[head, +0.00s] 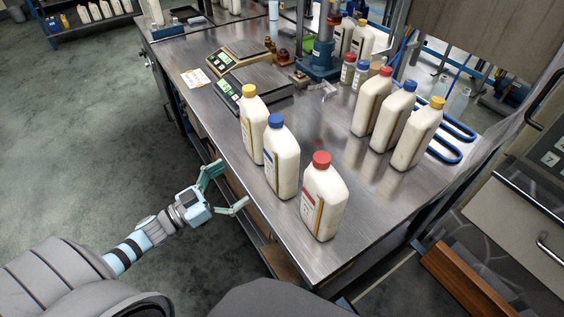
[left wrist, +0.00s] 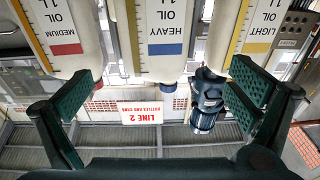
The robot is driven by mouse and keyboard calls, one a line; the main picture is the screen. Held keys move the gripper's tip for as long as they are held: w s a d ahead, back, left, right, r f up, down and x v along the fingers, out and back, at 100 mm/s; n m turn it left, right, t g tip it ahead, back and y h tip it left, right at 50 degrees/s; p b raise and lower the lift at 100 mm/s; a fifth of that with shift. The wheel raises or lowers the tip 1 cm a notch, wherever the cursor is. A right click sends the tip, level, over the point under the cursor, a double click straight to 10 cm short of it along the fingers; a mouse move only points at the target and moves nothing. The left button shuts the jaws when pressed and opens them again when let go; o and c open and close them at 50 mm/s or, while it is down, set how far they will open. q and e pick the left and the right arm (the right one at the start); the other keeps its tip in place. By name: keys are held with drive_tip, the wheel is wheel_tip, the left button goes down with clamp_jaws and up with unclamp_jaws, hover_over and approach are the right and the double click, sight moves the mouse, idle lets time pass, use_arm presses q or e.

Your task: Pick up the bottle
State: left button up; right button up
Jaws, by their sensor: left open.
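Three white oil bottles stand upright in a row along the left edge of the metal bench (head: 225,150): a yellow-capped bottle (head: 253,133), a blue-capped bottle (head: 281,165) and a red-capped bottle (head: 322,205) nearest me. My left gripper (head: 232,187) is open and empty, off the bench's left edge, apart from the bottles. In the left wrist view the open fingers (left wrist: 160,110) spread below the blue-striped HEAVY OIL bottle (left wrist: 163,48), in the middle. The red-striped MEDIUM bottle (left wrist: 62,35) is on the left, the yellow-striped LIGHT bottle (left wrist: 260,28) on the right. My right gripper is out of view.
Three more bottles, red-capped (head: 371,103), blue-capped (head: 392,118) and yellow-capped (head: 416,137), stand farther right, beside blue tubing (head: 455,127). Scales (head: 260,88) and a blue stand (head: 319,62) are at the back. Bare bench lies between the rows.

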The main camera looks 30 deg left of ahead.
sight(281, 152)
use_arm(q)
drive_tip(key=shift+h, duration=0.3)
drive_tip(key=x, duration=1.4)
drive_tip(key=shift+w+d+r, duration=0.1)
drive_tip(key=shift+d+r, duration=0.35)
drive_tip(key=c, duration=1.4)
drive_tip(key=shift+r, duration=0.1)
drive_tip(key=shift+c, duration=1.4)
